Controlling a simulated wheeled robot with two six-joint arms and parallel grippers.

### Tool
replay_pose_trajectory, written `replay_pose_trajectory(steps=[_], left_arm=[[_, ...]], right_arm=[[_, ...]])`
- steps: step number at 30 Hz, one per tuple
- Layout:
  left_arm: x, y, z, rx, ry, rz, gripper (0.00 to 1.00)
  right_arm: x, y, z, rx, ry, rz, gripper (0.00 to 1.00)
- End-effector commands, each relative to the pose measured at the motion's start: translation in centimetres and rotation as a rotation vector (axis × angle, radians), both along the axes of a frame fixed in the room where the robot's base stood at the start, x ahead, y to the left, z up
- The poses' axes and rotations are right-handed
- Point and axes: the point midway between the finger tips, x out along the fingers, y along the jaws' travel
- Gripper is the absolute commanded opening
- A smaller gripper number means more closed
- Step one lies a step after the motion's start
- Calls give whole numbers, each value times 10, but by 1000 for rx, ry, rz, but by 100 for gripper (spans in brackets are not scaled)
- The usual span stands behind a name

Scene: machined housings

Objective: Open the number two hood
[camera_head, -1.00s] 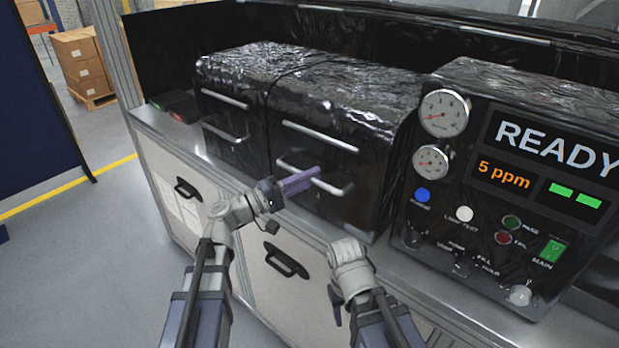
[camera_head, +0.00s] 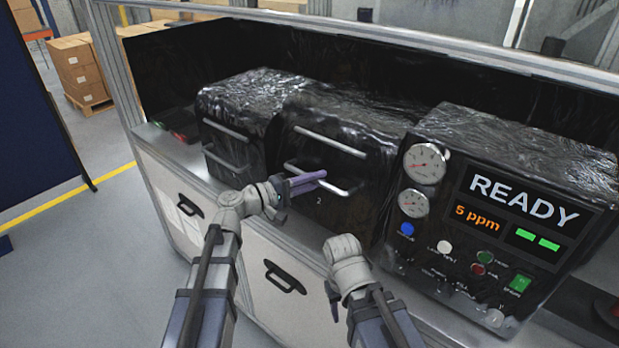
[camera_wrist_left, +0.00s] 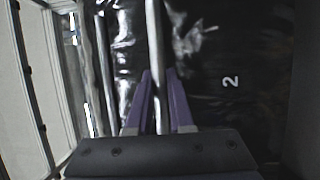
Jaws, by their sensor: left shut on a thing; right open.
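The number two hood (camera_head: 352,118) is a glossy black cover at the middle of the bench, marked 2 on its front. It has an upper bar handle (camera_head: 330,142) and a lower bar handle (camera_head: 340,190). My left gripper (camera_head: 305,182), with purple fingers, is shut on the lower handle. In the left wrist view the bar (camera_wrist_left: 157,85) runs between the two fingers (camera_wrist_left: 158,105). I cannot tell whether the hood is raised at all. My right gripper (camera_head: 333,298) is open and holds nothing, low in front of the bench; its fingers are mostly hidden.
A similar black hood (camera_head: 240,105) stands close on the left. A control panel with gauges and a READY screen (camera_head: 520,200) stands on the right. The bench front (camera_head: 215,235) has black pull handles. A frame rail (camera_head: 400,50) runs behind.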

Motion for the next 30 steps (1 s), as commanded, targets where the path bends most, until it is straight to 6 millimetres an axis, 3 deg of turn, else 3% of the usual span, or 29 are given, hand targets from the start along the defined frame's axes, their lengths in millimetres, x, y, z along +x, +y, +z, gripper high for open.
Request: replay_pose_trajectory(steps=[1,12,30], left_arm=[[7,-4,21,13,16,-3,0],[42,-29,68,96,129,-1,0],[92,-65,115,100,136,1,0]], right_arm=[[0,0,26,0,0,-1,50],[0,0,101,2,1,-12,50],[-1,0,149,2,3,-8,50]])
